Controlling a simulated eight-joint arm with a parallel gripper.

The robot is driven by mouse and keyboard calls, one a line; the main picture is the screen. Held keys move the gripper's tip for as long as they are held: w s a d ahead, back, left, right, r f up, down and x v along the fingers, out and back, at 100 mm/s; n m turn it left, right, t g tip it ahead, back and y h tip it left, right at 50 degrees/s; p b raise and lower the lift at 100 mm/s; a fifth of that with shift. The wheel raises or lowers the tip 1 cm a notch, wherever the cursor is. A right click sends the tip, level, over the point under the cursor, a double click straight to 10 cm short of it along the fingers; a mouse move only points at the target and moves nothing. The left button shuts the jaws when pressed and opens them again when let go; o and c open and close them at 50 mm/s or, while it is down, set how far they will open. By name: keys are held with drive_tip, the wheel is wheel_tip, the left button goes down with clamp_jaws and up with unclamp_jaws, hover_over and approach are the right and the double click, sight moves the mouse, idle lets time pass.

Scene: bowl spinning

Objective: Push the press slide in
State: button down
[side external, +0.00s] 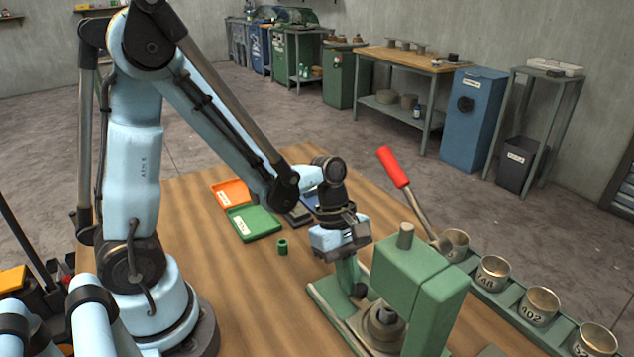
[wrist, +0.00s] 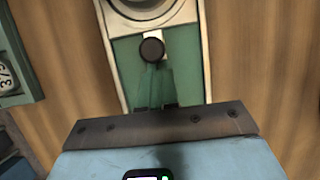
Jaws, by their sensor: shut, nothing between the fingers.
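The green press (side external: 420,285) stands on the wooden table, with a red-handled lever (side external: 393,168) raised. Its slide has a dark round knob (side external: 358,290) at the end near my gripper, and the knob also shows in the wrist view (wrist: 152,50). A round metal die seat (side external: 384,322) sits under the press head, and part of a pale ring shows at the top of the wrist view. My gripper (side external: 343,243) is shut and empty, at the outer end of the press base, just beyond the knob.
A rack of numbered metal cups (side external: 494,278) stands right of the press. An orange tray (side external: 231,194), a green tray (side external: 255,222) and a small green cylinder (side external: 282,247) lie left of my gripper. Bare tabletop lies in front of the cylinder.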

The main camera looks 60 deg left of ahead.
sight(335, 277)
drive_tip(key=a, duration=0.4)
wheel_tip(335, 277, up, 12)
drive_tip(key=s+a+m+t+y, duration=0.1)
drive_tip(key=m+t+y, duration=0.3)
drive_tip(key=m, duration=1.4)
drive_tip(key=a+t, duration=0.1)
drive_tip(key=t, duration=0.2)
drive_tip(key=shift+s+a, duration=0.15)
drive_tip(key=shift+s, duration=0.05)
